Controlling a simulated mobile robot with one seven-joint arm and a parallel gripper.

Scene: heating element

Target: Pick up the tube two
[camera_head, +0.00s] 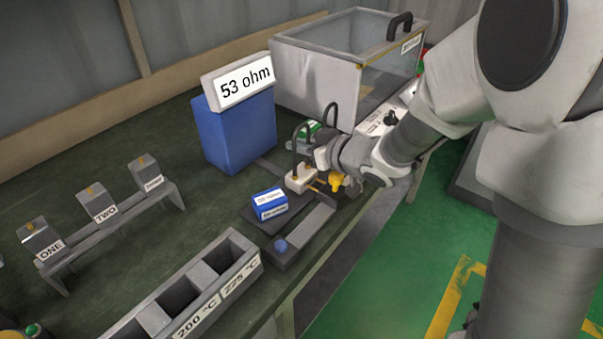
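The grey block labelled TWO (97,202) sits in the middle of a low grey rack (118,228) on the dark bench at the left. Its top carries a small yellow mark. The block labelled ONE (40,238) stands to its left, and a third labelled block (145,173) stands to its right. My gripper (324,160) is far to the right of the rack, over a small device with dark upright loops. Its fingers are too small and partly hidden, so I cannot tell if they are open or shut.
A blue box (236,135) with a "53 ohm" sign stands behind. A clear-sided case (345,60) is at the back. A blue labelled block (268,205) lies near the middle. A grey tray (205,270) with temperature labels is in front. Bench between rack and blue box is clear.

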